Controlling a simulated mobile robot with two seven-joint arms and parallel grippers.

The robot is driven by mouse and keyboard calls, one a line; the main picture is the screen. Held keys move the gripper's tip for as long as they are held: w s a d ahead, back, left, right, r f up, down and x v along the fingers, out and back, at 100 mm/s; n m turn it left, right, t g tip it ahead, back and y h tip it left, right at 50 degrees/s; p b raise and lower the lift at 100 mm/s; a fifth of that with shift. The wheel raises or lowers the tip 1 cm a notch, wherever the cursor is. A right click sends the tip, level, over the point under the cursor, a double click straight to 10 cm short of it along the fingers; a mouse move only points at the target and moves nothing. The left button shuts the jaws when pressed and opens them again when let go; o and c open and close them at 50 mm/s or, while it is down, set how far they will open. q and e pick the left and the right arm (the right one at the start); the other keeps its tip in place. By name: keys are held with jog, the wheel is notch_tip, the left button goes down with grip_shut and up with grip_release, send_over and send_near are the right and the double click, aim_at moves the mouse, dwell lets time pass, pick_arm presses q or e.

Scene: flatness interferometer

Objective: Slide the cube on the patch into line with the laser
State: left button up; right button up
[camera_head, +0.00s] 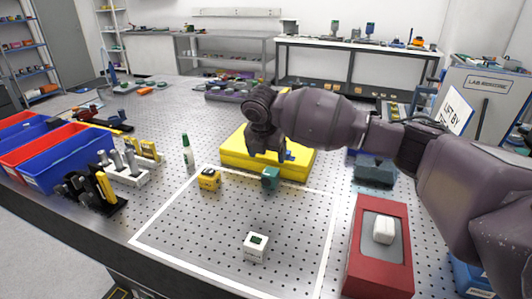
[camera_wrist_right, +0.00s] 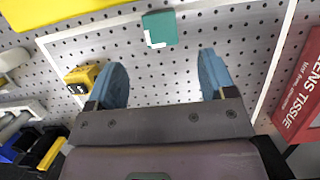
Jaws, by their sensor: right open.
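A teal cube (camera_head: 270,178) stands inside the white outlined patch (camera_head: 172,208) on the perforated table, near its far edge. In the right wrist view the teal cube (camera_wrist_right: 160,28) has a white mark at its lower left and lies ahead of the fingers. A yellow block with a dark face (camera_head: 208,180) stands to its left, also in the wrist view (camera_wrist_right: 80,78). A white cube with a dark green top (camera_head: 256,247) stands nearer the front. I cannot tell which is the laser. My right gripper (camera_head: 268,154) is open and empty, apart from the teal cube. My left gripper is out of view.
A large yellow slab (camera_head: 235,157) lies just behind the patch. A red tissue box (camera_head: 366,255) stands at the right. A green-capped bottle (camera_head: 187,152), a white rack (camera_head: 125,175) and blue and red bins (camera_head: 68,157) are at the left. The patch's middle is clear.

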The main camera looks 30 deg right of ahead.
aim_at(270, 171)
jog(key=shift+b+x, duration=0.9)
jog(key=shift+x, duration=4.4)
jog(key=c, duration=1.1)
